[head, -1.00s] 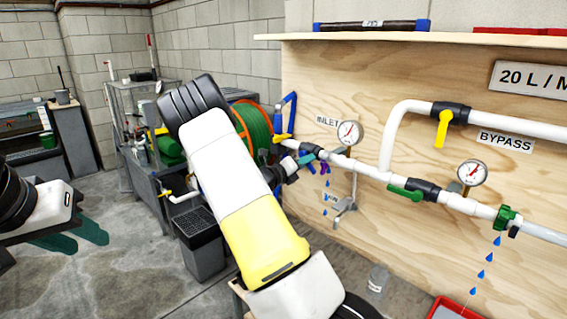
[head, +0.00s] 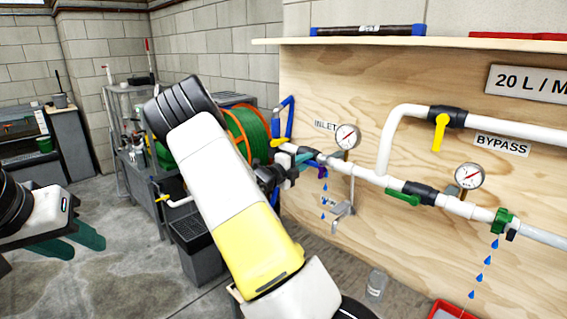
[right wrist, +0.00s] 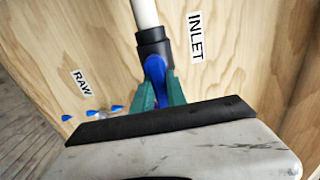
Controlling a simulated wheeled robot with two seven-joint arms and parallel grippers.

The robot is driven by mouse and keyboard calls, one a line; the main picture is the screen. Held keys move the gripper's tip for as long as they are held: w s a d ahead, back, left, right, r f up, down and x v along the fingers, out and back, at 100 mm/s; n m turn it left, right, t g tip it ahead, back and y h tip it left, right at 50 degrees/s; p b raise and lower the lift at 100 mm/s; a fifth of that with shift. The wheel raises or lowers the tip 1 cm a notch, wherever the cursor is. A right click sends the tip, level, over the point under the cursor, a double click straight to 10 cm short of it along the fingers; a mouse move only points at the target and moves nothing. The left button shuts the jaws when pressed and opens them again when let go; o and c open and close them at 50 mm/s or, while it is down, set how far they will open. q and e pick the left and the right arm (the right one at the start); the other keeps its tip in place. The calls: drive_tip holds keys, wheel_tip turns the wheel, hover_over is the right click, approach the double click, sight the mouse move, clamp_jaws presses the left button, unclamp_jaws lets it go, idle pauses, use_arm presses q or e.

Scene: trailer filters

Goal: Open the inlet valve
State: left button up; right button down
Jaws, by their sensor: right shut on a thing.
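The inlet valve has a dark body (head: 309,153) on the white pipe by the INLET label. Its blue handle (right wrist: 155,68) shows in the right wrist view, below the valve body. My right gripper (right wrist: 157,95) is shut on this handle, with a teal finger on each side of it. In the head view the right gripper (head: 301,162) is at the valve, and my forearm and wrist partly hide that area. My left gripper (head: 76,240) is at the far left, away from the panel, with its teal fingers apart and empty.
A pressure gauge (head: 347,136) sits just right of the valve. A green-handled valve (head: 404,199) and a yellow-handled bypass valve (head: 440,130) are further right. Blue drops fall below the pipe. A hose reel (head: 247,135) stands behind my right arm. A clear jar (head: 376,285) stands below.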

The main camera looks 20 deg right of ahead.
drive_tip(key=shift+w, duration=0.1)
idle(0.4)
drive_tip(key=c, duration=1.3)
unclamp_jaws()
drive_tip(key=shift+c, duration=0.2)
drive_tip(key=v, duration=0.8)
